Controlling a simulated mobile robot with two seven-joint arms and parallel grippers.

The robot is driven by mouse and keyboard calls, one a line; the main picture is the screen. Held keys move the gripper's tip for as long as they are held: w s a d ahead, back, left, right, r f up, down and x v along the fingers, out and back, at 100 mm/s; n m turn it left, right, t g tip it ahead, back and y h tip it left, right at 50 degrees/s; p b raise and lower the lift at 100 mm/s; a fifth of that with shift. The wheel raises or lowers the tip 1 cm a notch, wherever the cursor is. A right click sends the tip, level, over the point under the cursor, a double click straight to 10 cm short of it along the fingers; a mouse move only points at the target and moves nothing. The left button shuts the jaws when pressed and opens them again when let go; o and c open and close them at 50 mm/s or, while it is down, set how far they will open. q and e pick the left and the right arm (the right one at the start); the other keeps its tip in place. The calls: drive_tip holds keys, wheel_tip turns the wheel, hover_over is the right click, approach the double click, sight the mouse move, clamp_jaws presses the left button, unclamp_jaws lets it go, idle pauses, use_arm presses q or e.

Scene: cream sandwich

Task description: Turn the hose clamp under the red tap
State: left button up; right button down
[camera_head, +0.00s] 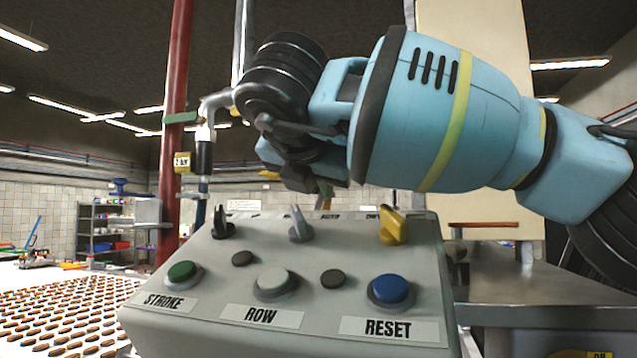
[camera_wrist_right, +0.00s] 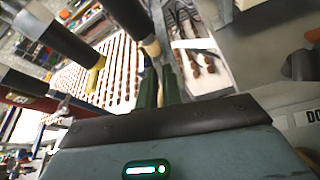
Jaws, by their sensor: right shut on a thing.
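My right arm reaches in from the right of the head view, and its dark gripper (camera_head: 318,183) is just behind the grey control box. In the right wrist view the two dark green fingers (camera_wrist_right: 160,85) are close together. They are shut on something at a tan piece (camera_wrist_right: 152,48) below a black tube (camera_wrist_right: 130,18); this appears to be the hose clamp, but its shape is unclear. I cannot make out a red tap; in the head view my arm covers much of that area. My left gripper is out of view.
The control box (camera_head: 225,262) with buttons and knobs stands close in front. A metal worktop (camera_head: 540,288) is at right.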

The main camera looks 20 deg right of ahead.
drive_tip(key=m, duration=0.1)
drive_tip(key=m+t+y, duration=0.1)
drive_tip(key=m, duration=0.1)
drive_tip(key=shift+s+d+f+m+t+y, duration=0.1)
drive_tip(key=shift+d+f+m+t+y, duration=0.1)
drive_tip(key=shift+d+m+t+y, duration=0.15)
drive_tip(key=shift+a, duration=0.1)
drive_tip(key=c, duration=1.6)
unclamp_jaws()
drive_tip(key=shift+o, duration=0.2)
drive_tip(key=shift+v, duration=3.9)
